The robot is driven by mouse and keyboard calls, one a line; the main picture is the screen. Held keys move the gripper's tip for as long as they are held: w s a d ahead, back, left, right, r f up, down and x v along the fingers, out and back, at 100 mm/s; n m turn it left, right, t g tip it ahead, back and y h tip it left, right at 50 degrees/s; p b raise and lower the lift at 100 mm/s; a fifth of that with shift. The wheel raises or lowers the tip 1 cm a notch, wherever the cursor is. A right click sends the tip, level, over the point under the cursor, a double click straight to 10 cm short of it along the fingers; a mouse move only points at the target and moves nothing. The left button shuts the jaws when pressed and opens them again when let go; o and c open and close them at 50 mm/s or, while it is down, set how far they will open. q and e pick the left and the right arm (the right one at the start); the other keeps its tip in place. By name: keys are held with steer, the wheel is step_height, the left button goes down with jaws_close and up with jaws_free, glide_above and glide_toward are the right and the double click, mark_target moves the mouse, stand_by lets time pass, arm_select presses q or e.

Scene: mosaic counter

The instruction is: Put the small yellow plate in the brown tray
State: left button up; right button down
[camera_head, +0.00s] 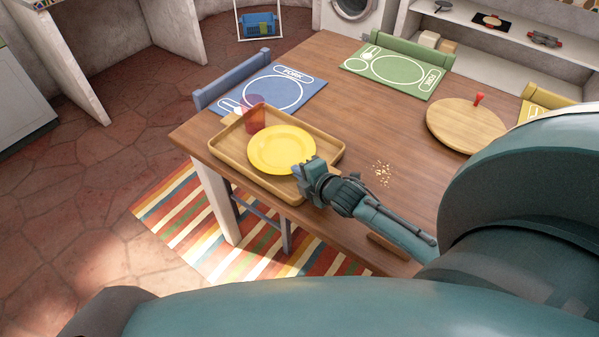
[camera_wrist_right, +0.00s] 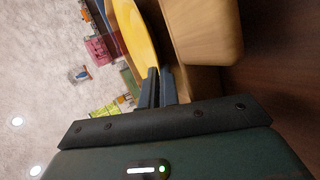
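The yellow plate (camera_head: 281,149) is over the brown tray (camera_head: 222,147), at the near left corner of the wooden table. My right gripper (camera_head: 304,172) is at the plate's right, near rim, above the tray's right side. In the right wrist view, the two fingers (camera_wrist_right: 159,87) are close together with the rim of the yellow plate (camera_wrist_right: 138,38) between them. The tray (camera_wrist_right: 205,35) shows beside the plate there. I cannot tell whether the plate's underside touches the tray. My left gripper is not in view.
A translucent red cup (camera_head: 253,114) stands at the tray's back left. A blue placemat (camera_head: 270,92), a green placemat (camera_head: 391,69) and a round wooden board (camera_head: 465,126) lie farther back. Crumbs (camera_head: 382,173) lie right of the gripper. The table's middle is clear.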

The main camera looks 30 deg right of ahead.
steer(key=shift+f, duration=0.1)
steer(key=c, duration=1.6)
jaws_free()
steer(key=shift+c, duration=0.2)
steer(key=v, duration=1.1)
steer(key=shift+s+p, duration=0.2)
steer(key=shift+p, duration=0.2)
steer(key=shift+s, duration=0.25)
steer(key=s+a+f+m+g+y, duration=0.1)
steer(key=s+a+f+m, duration=0.1)
steer(key=s+a+m, duration=0.2)
steer(key=s+a+f+m+g+y, duration=0.1)
steer(key=s+a+m, duration=0.3)
steer(key=a+m, duration=0.7)
steer(key=shift+s+f+m+y, duration=0.2)
steer(key=shift+f+m+y, duration=0.15)
steer(key=shift+f, duration=0.55)
steer(key=shift+a, duration=0.1)
